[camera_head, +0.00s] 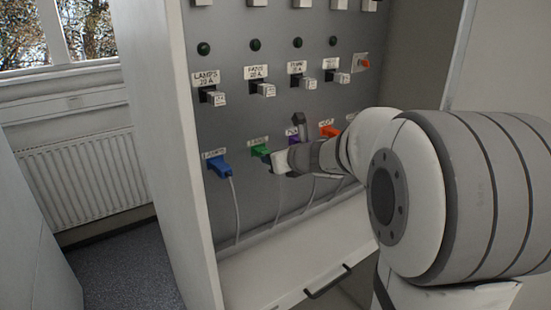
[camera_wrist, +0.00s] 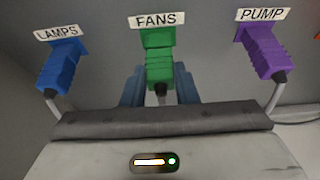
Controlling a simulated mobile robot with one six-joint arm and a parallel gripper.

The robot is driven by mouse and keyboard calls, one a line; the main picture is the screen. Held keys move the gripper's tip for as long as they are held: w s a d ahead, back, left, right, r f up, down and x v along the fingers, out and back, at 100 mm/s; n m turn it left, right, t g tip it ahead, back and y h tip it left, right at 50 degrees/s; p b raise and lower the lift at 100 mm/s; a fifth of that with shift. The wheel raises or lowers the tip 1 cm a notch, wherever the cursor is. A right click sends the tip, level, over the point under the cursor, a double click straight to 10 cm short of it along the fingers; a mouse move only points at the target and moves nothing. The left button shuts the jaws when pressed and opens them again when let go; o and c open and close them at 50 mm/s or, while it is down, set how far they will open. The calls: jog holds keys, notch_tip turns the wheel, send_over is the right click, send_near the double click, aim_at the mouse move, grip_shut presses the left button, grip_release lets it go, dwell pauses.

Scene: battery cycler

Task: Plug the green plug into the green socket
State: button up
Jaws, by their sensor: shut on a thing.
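The green plug (camera_head: 261,150) is at the green socket under the FANS label, and my gripper (camera_head: 269,157) is at it from the right. In the wrist view the green plug (camera_wrist: 158,70) points up to the green socket (camera_wrist: 157,38) and meets it with no visible gap. I cannot tell how deep it is seated. The blue-grey fingers of my gripper (camera_wrist: 159,90) are shut on the plug, one on each side. A cable leaves the plug's lower end, and my gripper body hides the rest of it.
A blue plug (camera_wrist: 60,70) is in the LAMPS socket at left. A purple plug (camera_wrist: 265,50) is in the PUMP socket at right. An orange plug (camera_head: 329,131) is farther right. Switches and green lamps are above. A shelf with a dark handle (camera_head: 328,281) is below.

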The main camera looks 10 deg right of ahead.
jog(key=shift+w, duration=0.25)
jog(key=o, duration=1)
jog(key=shift+s, duration=0.1)
jog(key=v, duration=0.7)
jog(key=s+a+f+n+g, duration=0.3)
jog(key=s+a+f+n, duration=0.1)
jog(key=s+n, duration=0.4)
jog(key=s+a+f+n+g, duration=0.35)
jog(key=s+n, duration=0.25)
jog(key=n, duration=0.3)
jog(key=s+d+f+n+g+h, duration=0.1)
jog(key=s+f+n, duration=0.1)
jog(key=n, duration=0.3)
jog(key=s+d+f+n+g+h, duration=0.1)
jog(key=s+f+n+h, duration=0.1)
jog(key=s+n, duration=0.3)
jog(key=s+d+f+n+g+h, duration=0.1)
jog(key=s+n, duration=0.3)
jog(key=n, duration=0.1)
jog(key=shift+s+f+h, duration=0.25)
jog(key=shift+f+h, duration=0.05)
jog(key=shift+f, duration=0.1)
